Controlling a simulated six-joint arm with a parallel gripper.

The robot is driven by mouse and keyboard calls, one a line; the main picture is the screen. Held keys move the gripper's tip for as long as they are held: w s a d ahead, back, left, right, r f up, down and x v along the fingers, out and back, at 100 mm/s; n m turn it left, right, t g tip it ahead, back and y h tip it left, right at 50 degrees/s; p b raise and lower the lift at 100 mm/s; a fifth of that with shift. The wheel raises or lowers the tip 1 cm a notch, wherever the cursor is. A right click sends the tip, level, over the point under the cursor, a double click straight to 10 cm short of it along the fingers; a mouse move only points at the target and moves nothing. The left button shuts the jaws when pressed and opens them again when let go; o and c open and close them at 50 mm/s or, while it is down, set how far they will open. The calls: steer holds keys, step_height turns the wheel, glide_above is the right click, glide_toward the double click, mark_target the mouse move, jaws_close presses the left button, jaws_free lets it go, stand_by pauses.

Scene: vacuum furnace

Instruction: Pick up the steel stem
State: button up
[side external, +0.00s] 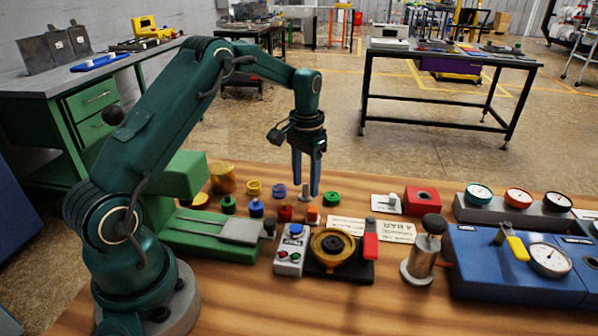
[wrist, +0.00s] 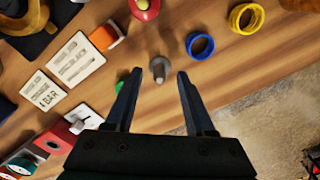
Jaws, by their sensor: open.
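The steel stem (side external: 306,191) is a small grey upright piece with a round base on the wooden table. In the wrist view the stem (wrist: 158,68) appears in the gap between the fingertips, near their tip line. My gripper (side external: 305,184) points down over it with two blue fingers, one on either side of the stem in the picture. In the wrist view my gripper (wrist: 159,74) is open, with a gap between each finger and the stem. I cannot tell exactly how far down the fingers reach along it.
A blue ring (wrist: 200,46) and yellow rings (wrist: 246,18) lie to the right in the wrist view. A green piece (side external: 331,199) stands close beside the right finger. Red and orange pieces (side external: 313,213) and a white label plate (side external: 372,229) lie nearer the camera.

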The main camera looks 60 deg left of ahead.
steer(key=shift+f, duration=0.9)
jaws_close()
steer(key=shift+r, duration=0.1)
